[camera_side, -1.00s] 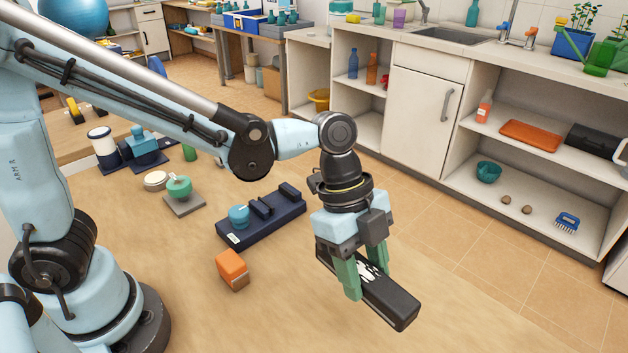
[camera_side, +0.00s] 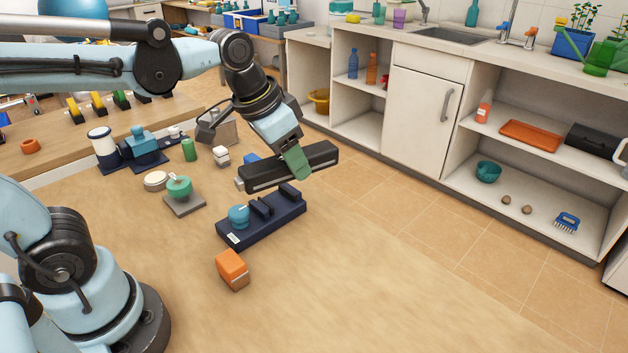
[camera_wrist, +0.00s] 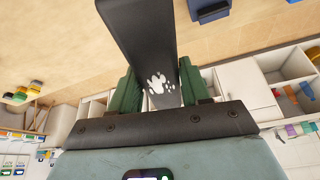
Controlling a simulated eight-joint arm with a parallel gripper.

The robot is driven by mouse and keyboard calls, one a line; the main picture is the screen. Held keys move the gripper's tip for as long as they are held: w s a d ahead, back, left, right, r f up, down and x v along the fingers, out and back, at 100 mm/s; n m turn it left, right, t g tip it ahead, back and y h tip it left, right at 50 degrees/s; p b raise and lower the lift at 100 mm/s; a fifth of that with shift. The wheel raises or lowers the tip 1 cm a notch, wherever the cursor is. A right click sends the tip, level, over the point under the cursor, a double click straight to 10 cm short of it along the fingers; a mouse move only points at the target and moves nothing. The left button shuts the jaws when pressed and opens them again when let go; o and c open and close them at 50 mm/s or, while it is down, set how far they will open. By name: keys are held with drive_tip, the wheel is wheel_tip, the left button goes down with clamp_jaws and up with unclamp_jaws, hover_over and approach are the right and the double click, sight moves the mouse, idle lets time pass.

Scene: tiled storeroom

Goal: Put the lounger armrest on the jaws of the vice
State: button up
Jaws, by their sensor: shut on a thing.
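In the wrist view the armrest (camera_wrist: 138,30) shows a white paw-like mark between my green fingers (camera_wrist: 160,88). The vice (camera_side: 262,228) is a dark navy base on the floor with two raised jaws (camera_side: 274,200) and a teal knob at its left. In the side view the armrest appears just above and behind the jaws, apart from them; its exact height is hard to tell.
An orange block (camera_side: 232,269) lies in front of the vice. White cabinets (camera_side: 420,115) line the right. The front floor is clear.

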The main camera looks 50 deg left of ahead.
drive_tip(key=s+d+f+m+g+h, duration=0.1)
drive_tip(key=s+d+m, duration=0.25)
drive_tip(key=d, duration=0.35)
drive_tip(key=s+d+f+m+h, duration=0.1)
drive_tip(key=s+d+f+m, duration=0.2)
drive_tip(key=d, duration=0.5)
drive_tip(key=s+d+f+m+g+h, duration=0.1)
drive_tip(key=s+d+m+g, duration=0.1)
drive_tip(key=s+d+m, duration=0.45)
drive_tip(key=s+d+f+m+g+h, duration=0.1)
drive_tip(key=s+d+m, duration=0.2)
drive_tip(key=s, duration=0.6)
drive_tip(key=w+f, duration=0.2)
drive_tip(key=w, duration=0.1)
drive_tip(key=w+a+f, duration=0.1)
drive_tip(key=w+f, duration=0.1)
drive_tip(key=w, duration=0.2)
drive_tip(key=w+f, duration=0.2)
drive_tip(key=w, duration=0.2)
drive_tip(key=shift+w+a+f, duration=0.2)
drive_tip(key=shift+a+f, duration=0.2)
drive_tip(key=shift+f, duration=1.95)
drive_tip(key=o, duration=1.2)
drive_tip(key=shift+f, duration=0.15)
